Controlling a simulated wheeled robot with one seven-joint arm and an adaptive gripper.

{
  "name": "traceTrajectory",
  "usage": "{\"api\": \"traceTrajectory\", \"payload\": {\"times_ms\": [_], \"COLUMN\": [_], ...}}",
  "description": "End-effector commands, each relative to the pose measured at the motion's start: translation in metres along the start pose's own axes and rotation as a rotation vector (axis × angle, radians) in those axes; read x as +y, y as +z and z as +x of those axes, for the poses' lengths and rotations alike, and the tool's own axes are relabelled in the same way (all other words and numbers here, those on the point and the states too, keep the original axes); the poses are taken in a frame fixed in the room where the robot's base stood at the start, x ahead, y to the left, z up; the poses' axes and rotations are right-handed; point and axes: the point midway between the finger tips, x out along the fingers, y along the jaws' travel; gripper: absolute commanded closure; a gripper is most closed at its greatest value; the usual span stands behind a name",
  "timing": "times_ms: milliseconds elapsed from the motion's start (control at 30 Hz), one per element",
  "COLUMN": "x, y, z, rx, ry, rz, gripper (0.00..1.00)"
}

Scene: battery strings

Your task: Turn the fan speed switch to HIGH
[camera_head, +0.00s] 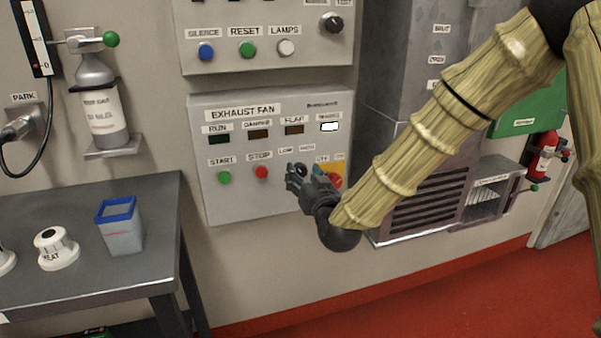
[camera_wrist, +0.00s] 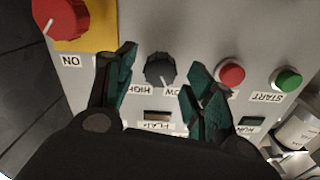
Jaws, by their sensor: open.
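The fan speed switch is a dark ribbed knob (camera_wrist: 160,69) on the EXHAUST FAN panel (camera_head: 208,188). It sits below the LOW and HIGH labels, which appear upside down in the wrist view. A small pale mark shows on its lower edge there, near the gap between the labels and closer to LOW. My gripper (camera_head: 295,178) is in front of the panel, with its fingers open. In the wrist view the knob shows between the two fingers with a gap on each side; contact is not visible. In the head view my gripper hides the knob.
The red STOP button (camera_head: 261,172) and green START button (camera_head: 224,178) lie left of my gripper. A red rotary switch (camera_wrist: 58,17) on a yellow plate is close on the other side. A table (camera_head: 100,283) stands at the lower left.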

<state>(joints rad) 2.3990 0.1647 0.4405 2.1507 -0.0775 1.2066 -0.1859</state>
Motion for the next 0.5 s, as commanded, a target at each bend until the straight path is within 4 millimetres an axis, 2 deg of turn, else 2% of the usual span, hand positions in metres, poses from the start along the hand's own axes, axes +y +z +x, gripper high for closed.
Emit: {"api": "traceTrajectory", "payload": {"times_ms": [200,500], "x": [0.0,0.0], "y": [0.0,0.0], "z": [0.022,0.029], "rx": [0.0,-0.001], "ry": [0.0,0.0], "rz": [0.0,0.0], "gripper": [0.47,0.47]}}
